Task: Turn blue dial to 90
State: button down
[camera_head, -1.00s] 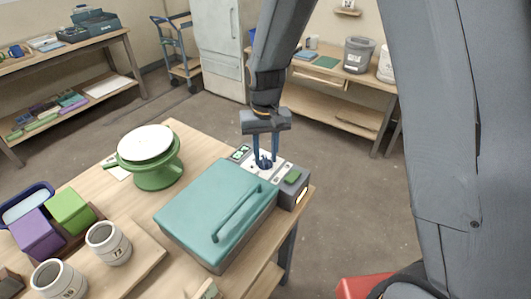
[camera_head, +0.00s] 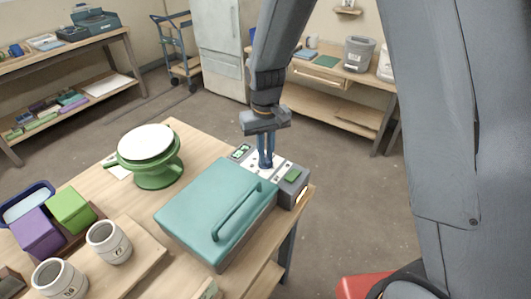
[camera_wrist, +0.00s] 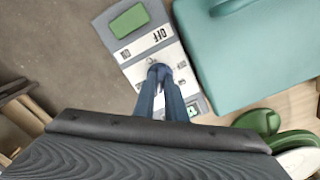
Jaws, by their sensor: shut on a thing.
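The blue dial (camera_wrist: 159,68) sits on the pale control panel (camera_wrist: 151,55) beside the teal-lidded box. It is mostly hidden between my fingers, and its pointer angle cannot be read. My gripper (camera_head: 266,161) points down over the panel, with its two blue-grey fingers close together on the dial. In the wrist view, the fingertips (camera_wrist: 161,73) meet at the dial, just below the printed word OFF. A small green display (camera_head: 241,152) is on the panel's far left end; its figures are too small to read. A green block (camera_head: 292,176) is on the right end.
The teal lid (camera_head: 215,208) with its raised handle lies just in front of the panel. A green turntable (camera_head: 155,173) with a white top stands to the left. Two grey cups (camera_head: 108,243) stand at the front left. Open floor lies beyond the table's right edge.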

aim_at(266, 158)
jog(key=n, duration=0.7)
jog(key=shift+r, duration=0.1)
dwell(0.5)
jog(key=shift+w, duration=0.1)
jog(key=c, duration=1.8)
grip_release()
jog(key=shift+r+b, duration=0.85)
jog(key=shift+r, duration=3)
jog(key=shift+d, duration=0.1)
jog(key=s+d+f+m+t, duration=0.1)
jog(key=s+d+m, duration=0.9)
jog(key=s+d, duration=0.5)
jog(key=shift+f, duration=0.2)
